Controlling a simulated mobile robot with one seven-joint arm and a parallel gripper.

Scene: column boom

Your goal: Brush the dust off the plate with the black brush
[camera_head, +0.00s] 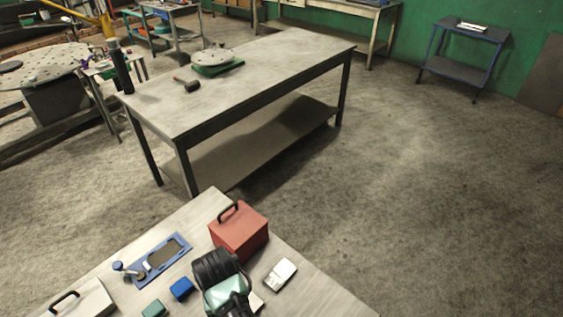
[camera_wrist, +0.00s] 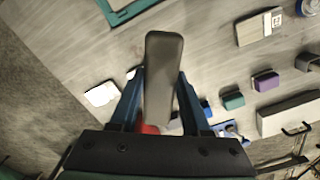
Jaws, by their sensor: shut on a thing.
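My gripper (camera_wrist: 162,72) is shut on a long, dark, round-ended thing (camera_wrist: 163,85), which looks like the back or handle of the black brush. No bristles show. In the head view my arm is over the near bench and the held thing cannot be made out. A flat blue plate (camera_head: 179,243) with a brownish patch lies on that bench, left of my arm. Part of it shows beside the right finger in the wrist view (camera_wrist: 228,128). I cannot tell whether the patch is dust. My gripper is apart from this plate.
A red box (camera_head: 240,230), a blue block (camera_head: 182,289), a green block (camera_head: 155,308) and a white device (camera_head: 280,274) crowd the near bench (camera_head: 320,297). Across clear floor, a long table (camera_head: 270,65) holds a round speckled disc (camera_head: 213,56) and a mallet-like tool (camera_head: 191,86).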

